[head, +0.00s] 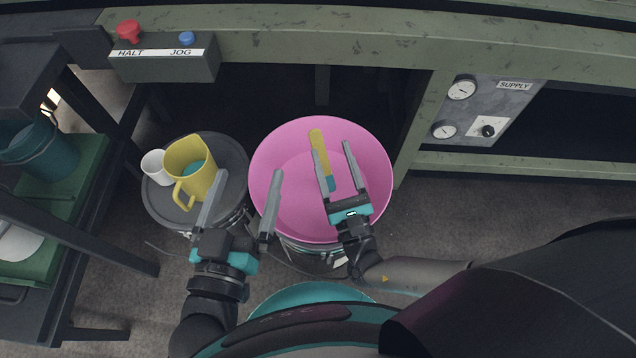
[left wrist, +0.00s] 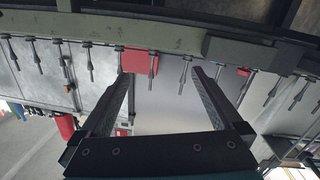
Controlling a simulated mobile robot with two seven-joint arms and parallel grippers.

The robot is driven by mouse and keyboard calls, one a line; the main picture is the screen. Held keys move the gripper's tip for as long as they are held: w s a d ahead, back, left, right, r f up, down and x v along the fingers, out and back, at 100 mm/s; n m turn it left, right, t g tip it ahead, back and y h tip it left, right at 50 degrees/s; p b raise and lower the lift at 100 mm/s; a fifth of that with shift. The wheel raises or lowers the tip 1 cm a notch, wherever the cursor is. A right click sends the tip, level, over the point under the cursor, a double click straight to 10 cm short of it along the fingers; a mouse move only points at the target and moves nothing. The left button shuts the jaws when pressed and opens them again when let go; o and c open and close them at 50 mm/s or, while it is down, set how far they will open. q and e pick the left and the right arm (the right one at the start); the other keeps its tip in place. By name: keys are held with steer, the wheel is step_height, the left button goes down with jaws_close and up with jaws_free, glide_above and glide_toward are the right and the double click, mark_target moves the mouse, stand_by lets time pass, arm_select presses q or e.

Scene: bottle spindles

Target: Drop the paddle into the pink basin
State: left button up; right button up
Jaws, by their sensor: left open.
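The paddle (head: 318,140) has a yellow upper part and a teal lower end. My left gripper (head: 249,171) is open and empty, left of the basin, beside the yellow jug. Its open fingers also show in the left wrist view (left wrist: 160,72).
A yellow jug (head: 186,160) and a white cup (head: 156,167) stand on a dark round drum lid (head: 228,160) left of the basin. A dark rack (head: 95,200) stands at far left. A green bench frame (head: 330,48) with a HALT/JOG box (head: 165,60) runs behind.

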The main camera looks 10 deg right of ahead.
steer(key=shift+o, duration=0.2)
steer(key=shift+s, duration=0.15)
arm_select(q)
steer(key=shift+w+a+f+m+g+y+p, duration=0.15)
steer(key=shift+w+a+f+g+y+p, duration=0.15)
steer(key=shift+g, duration=0.2)
steer(key=shift+w+a+f+m+g+y+p, duration=0.1)
steer(key=shift+w+a+f+m+g+p, duration=0.1)
steer(key=shift+f+g+p, duration=0.25)
arm_select(e)
steer(key=v, duration=1.5)
steer(key=shift+d, duration=0.1)
